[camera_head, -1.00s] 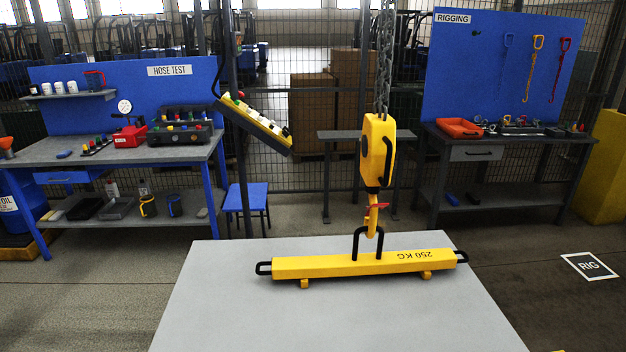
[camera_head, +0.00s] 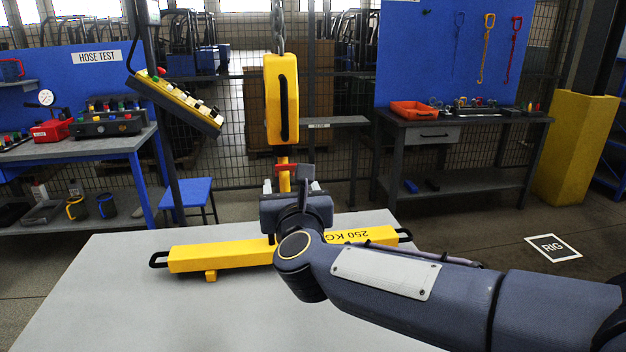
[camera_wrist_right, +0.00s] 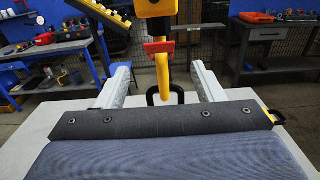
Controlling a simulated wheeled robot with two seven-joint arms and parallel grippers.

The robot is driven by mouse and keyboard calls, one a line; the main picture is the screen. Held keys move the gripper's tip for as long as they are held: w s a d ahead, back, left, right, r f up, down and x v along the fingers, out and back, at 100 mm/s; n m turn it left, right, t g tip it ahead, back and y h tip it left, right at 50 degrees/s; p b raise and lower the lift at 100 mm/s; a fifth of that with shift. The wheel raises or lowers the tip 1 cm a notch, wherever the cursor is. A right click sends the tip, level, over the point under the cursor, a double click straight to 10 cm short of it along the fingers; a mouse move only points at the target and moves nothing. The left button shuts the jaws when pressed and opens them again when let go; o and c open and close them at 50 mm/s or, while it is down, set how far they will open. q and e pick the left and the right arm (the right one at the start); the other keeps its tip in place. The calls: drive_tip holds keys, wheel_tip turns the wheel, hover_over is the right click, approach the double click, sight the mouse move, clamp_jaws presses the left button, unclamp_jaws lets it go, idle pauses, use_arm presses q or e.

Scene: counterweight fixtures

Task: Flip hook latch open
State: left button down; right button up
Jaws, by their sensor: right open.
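The yellow hoist block (camera_head: 281,100) hangs from a chain above the table. Its yellow hook (camera_wrist_right: 162,78) carries a red latch (camera_wrist_right: 159,47), also seen in the head view (camera_head: 287,167). A yellow 250 KG bar (camera_head: 215,256) lies on the table, with a black handle loop (camera_wrist_right: 165,92) around the lower hook. My right gripper (camera_head: 290,186) is open in front of the hook. In the wrist view its two fingers (camera_wrist_right: 162,80) stand apart, one on each side of the hook, below the latch. My right arm hides the bar's middle. My left gripper is not in view.
The grey table (camera_head: 110,290) has free room at its left and front. A yellow push-button pendant (camera_head: 176,100) hangs left of the hoist block. Workbenches stand behind on both sides, the right one with an orange tray (camera_head: 414,111).

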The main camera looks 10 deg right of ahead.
sight(286, 169)
drive_tip(key=w+p, duration=0.1)
drive_tip(key=w, duration=0.6)
drive_tip(key=shift+w, duration=0.3)
